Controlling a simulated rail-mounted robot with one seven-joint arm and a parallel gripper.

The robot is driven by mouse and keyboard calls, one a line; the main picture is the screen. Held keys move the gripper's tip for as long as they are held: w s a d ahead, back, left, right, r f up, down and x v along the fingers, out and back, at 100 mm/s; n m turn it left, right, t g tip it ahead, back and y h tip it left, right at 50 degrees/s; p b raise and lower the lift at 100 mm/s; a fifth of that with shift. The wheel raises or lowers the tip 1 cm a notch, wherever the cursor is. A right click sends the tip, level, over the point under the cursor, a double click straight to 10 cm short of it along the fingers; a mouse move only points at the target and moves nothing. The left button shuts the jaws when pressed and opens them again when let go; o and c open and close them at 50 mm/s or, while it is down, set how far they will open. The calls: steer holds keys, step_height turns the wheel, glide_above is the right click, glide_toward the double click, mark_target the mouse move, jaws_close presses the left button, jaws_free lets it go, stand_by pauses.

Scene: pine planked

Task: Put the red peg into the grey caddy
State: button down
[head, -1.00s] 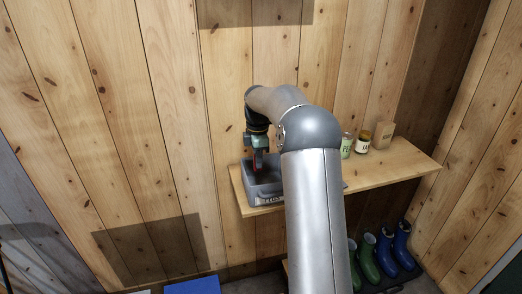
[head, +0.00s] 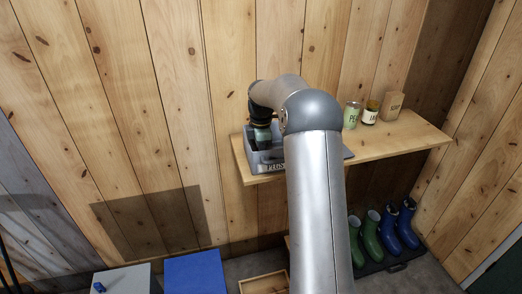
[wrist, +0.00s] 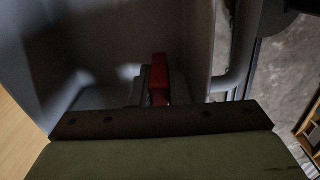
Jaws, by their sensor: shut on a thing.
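The grey caddy (head: 294,163) stands at the left end of a wooden shelf, with a lettered label on its front. My gripper (head: 264,146) points down into it, with the fingertips hidden behind its walls in the head view. In the wrist view the red peg (wrist: 159,68) shows between the fingers, and my gripper is shut on it. Grey caddy walls (wrist: 190,35) surround the peg there. The peg's lower end and any contact with the caddy floor are too dark to tell. The peg is hidden in the head view.
On the wooden shelf (head: 400,142), a green can (head: 352,115), a labelled jar (head: 371,112) and a brown packet (head: 393,106) stand to the right. Green and blue boots (head: 398,225) stand below. A blue surface (head: 193,273) and an open wooden box (head: 264,284) lie lower down.

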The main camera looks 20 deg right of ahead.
steer(key=c, duration=1.3)
jaws_free()
step_height(320, 180, up, 18)
steer(key=shift+f+b, duration=0.25)
steer(key=shift+b, duration=0.05)
steer(key=shift+a, duration=0.1)
